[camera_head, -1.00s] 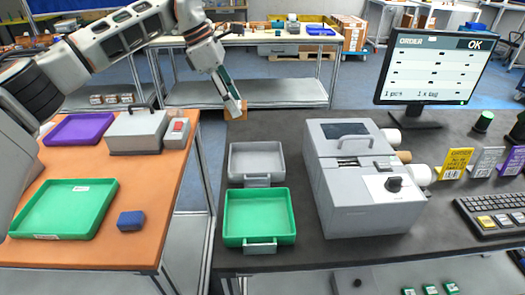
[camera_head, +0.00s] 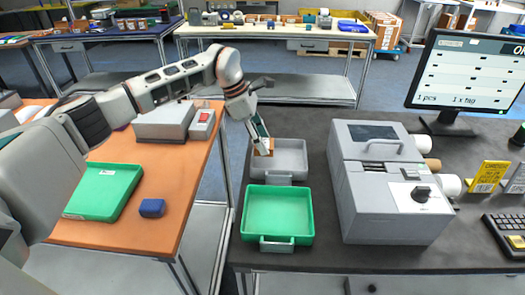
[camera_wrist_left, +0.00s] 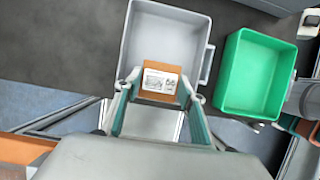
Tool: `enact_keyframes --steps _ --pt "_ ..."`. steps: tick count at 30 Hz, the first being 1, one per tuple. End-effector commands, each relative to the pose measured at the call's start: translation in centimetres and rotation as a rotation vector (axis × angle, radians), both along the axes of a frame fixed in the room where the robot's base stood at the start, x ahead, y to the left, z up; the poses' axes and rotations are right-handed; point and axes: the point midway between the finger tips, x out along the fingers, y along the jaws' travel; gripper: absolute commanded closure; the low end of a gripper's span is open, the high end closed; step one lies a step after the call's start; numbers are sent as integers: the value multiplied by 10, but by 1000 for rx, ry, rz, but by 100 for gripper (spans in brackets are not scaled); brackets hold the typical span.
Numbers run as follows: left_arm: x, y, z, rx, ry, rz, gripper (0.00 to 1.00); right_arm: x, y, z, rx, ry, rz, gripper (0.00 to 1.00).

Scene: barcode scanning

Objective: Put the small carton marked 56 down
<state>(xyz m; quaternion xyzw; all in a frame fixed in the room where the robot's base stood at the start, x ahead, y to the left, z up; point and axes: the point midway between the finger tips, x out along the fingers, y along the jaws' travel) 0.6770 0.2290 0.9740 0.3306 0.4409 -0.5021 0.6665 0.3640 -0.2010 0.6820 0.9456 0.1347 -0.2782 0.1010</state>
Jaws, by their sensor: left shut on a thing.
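My left gripper (camera_head: 262,150) is shut on a small brown carton (camera_head: 264,147). The carton is at the left side of the grey tray (camera_head: 292,160) on the dark table. In the left wrist view the carton (camera_wrist_left: 161,82), with a white printed label, sits between the two fingertips of my left gripper (camera_wrist_left: 160,88). It overlaps the lower part of the grey tray (camera_wrist_left: 170,35) there. I cannot tell whether it touches the tray floor. The number on the label is too small to read. My right gripper is not in view.
A green tray (camera_head: 277,213) stands just in front of the grey tray. A grey machine (camera_head: 390,190) stands to their right, with a monitor (camera_head: 467,75) behind it. The orange table (camera_head: 185,190) at left holds a blue block (camera_head: 152,208) and another green tray (camera_head: 103,192).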

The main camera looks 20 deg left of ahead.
Motion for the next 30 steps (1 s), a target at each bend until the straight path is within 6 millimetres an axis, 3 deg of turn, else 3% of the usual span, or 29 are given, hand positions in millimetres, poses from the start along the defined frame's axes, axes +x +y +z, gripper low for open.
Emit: enact_keyframes --steps 5,12,24,25,26,30 --pt "-1 0 -11 -1 2 0 85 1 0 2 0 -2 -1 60" --pt "0 -1 -42 -2 0 0 85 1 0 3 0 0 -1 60" --pt "0 0 -48 -1 0 0 85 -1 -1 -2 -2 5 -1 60" --pt "0 0 -48 0 1 0 53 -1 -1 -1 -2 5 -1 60" --pt "0 0 -48 0 1 0 45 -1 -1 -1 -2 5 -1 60" --pt "0 0 -48 0 1 0 44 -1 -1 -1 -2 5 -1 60"
